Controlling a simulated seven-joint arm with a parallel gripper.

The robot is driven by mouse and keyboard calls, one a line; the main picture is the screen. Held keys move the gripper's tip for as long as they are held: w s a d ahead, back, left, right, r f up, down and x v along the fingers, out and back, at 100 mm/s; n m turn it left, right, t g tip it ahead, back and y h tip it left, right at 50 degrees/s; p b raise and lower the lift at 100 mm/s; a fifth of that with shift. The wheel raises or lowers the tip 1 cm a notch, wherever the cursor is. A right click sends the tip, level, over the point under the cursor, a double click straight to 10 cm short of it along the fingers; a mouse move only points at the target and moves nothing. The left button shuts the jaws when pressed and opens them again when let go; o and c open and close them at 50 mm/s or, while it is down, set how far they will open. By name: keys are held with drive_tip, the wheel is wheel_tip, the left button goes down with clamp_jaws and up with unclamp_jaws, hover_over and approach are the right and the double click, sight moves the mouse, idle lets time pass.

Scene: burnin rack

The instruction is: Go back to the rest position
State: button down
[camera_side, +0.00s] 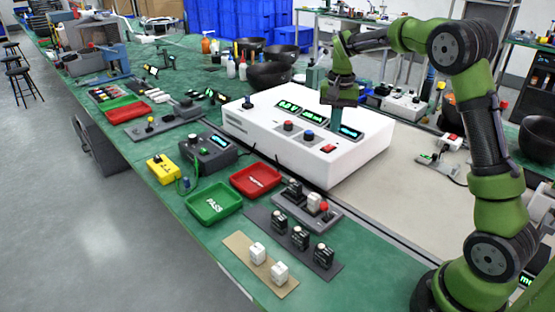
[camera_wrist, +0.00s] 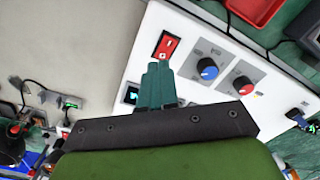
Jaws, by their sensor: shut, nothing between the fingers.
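My gripper (camera_side: 337,118) hangs over the white burn-in unit (camera_side: 270,140), pointing down near its small displays. Its teal fingers (camera_wrist: 157,84) are together and empty in the wrist view. On the unit's top are a red rocker switch (camera_side: 328,149), a blue knob (camera_side: 309,135) and a red knob (camera_side: 288,126). In the wrist view the red switch (camera_wrist: 166,46) lies just beyond the fingertips, with the blue knob (camera_wrist: 208,69) and red knob (camera_wrist: 243,85) to the right. I cannot tell whether the fingertips touch the unit.
A green PASS tray (camera_side: 214,204), a red tray (camera_side: 256,180), a yellow box (camera_side: 162,169) and dark modules (camera_side: 300,238) stand on the green bench in front of the unit. Dark bowls (camera_side: 270,76) and bottles (camera_side: 231,68) stand behind it.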

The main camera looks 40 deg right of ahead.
drive_tip(key=s+a+r+n+t+y, duration=0.1)
drive_tip(key=s+a+r+n+t, duration=0.2)
drive_tip(key=s+a, duration=0.6)
drive_tip(key=s+a+r+n+t+y, duration=0.1)
drive_tip(key=s+a+r+n+t, duration=0.2)
drive_tip(key=s+a, duration=0.6)
drive_tip(key=shift+s+a+r+n+t, duration=0.35)
drive_tip(key=shift+s+n+t, duration=0.15)
drive_tip(key=shift+s, duration=1)
